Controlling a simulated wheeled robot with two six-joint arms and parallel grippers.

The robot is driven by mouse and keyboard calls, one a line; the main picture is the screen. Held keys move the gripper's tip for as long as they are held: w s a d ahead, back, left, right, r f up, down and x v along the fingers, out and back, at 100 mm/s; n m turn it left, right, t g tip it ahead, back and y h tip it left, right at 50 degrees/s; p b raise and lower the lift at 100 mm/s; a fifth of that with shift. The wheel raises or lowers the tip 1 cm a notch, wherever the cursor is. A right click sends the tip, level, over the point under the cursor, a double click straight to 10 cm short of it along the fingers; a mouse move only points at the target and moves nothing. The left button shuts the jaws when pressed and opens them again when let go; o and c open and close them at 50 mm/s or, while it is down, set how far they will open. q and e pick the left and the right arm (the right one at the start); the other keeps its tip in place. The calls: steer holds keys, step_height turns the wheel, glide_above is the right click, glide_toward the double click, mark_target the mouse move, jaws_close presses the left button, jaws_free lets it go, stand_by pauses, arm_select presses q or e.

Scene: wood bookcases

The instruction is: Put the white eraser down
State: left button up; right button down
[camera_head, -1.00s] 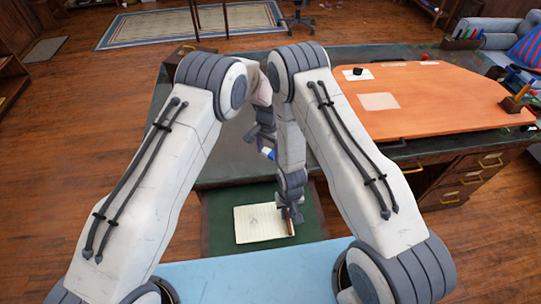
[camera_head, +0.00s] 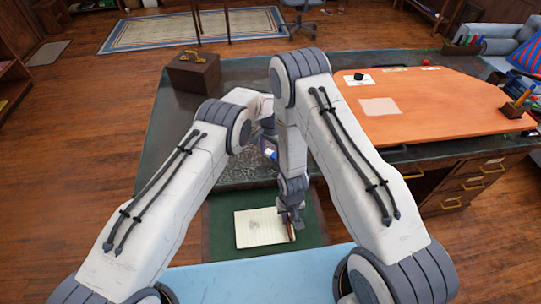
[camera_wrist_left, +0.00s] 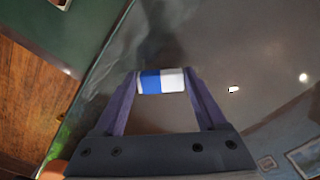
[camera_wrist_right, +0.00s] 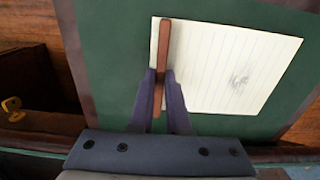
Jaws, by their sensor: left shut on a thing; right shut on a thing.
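The white eraser (camera_wrist_left: 172,80) has a blue band. My left gripper (camera_wrist_left: 162,82) is shut on it, with the eraser held crosswise between the fingertips. In the head view the eraser (camera_head: 271,154) shows small beside my right forearm, above the dark desk top; whether it touches anything there I cannot tell. My right gripper (camera_wrist_right: 161,88) is shut on a reddish-brown stick (camera_wrist_right: 163,55). The stick lies over the left edge of a lined paper sheet (camera_wrist_right: 225,65) in the right wrist view. The sheet bears a grey smudge.
The sheet lies on a green panel (camera_head: 221,212) at the desk's front. A dark glossy desk top (camera_head: 175,130) stretches behind, with a brown box (camera_head: 194,75) at its far left. An orange board (camera_head: 440,100) with a paper square fills the right. A blue surface (camera_head: 260,275) is nearest.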

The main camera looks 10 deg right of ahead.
mark_target(271, 155)
arm_select(q)
steer(key=shift+f, duration=0.8)
steer(key=shift+f, duration=0.15)
steer(key=o, duration=1.1)
steer(key=shift+o, duration=0.2)
step_height(271, 155, up, 12)
